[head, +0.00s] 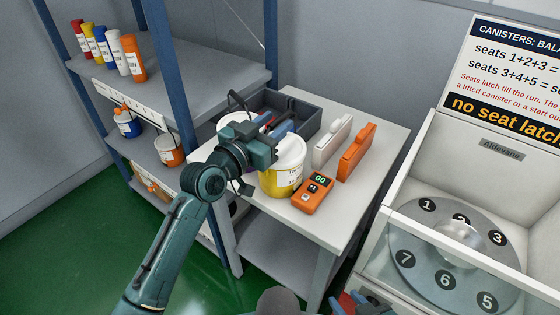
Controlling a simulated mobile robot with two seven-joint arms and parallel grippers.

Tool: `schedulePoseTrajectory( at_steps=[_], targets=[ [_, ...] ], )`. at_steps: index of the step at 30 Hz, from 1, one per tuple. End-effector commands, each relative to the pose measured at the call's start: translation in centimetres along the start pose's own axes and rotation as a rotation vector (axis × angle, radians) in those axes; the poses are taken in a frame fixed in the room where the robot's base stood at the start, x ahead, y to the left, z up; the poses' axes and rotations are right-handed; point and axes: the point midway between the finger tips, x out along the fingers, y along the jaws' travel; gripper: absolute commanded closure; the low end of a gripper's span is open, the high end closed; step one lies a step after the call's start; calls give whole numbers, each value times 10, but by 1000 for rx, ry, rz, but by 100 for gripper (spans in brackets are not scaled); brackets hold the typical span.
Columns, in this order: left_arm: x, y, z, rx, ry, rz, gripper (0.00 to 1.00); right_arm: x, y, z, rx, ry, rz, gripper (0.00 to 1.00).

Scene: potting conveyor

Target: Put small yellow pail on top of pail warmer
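A yellow pail (278,182) with a white lid and a label stands upright on the grey table. My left gripper (284,131) is over the back edge of its lid. Its fingers are partly hidden, and I cannot tell whether they are open or touch the pail. Another white-lidded pail (233,122) stands behind my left wrist, mostly hidden. I cannot make out a pail warmer for certain. Part of what looks like my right gripper (358,304) shows at the bottom edge, cut off by the frame; its opening is unclear.
An orange device (314,193) reading 00 lies right of the yellow pail. White (332,140) and orange (357,152) upright cases and a dark bin (302,112) stand behind. A shelf (205,88) holds bottles and small pails at left. A numbered carousel (420,235) is at right.

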Motion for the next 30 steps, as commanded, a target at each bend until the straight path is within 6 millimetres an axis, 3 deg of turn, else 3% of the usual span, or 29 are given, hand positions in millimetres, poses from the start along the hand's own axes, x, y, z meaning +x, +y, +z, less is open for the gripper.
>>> schedulePoseTrajectory(
  at_steps=[6, 14, 27, 30],
  targets=[
    [24, 0, -2, -1, 1, 0, 62, 1, 6, 1, 3, -11, 15, 64],
    [26, 0, -1, 0, 0, -1, 62, 3, 6, -2, 5, -3, 17, 64],
    [26, 0, -1, 0, 0, -1, 98, 2, 2, -3, 5, -2, 9, 64],
    [25, 0, -1, 0, 0, -1, 100, 2, 2, -2, 6, -3, 8, 64]
  ],
)
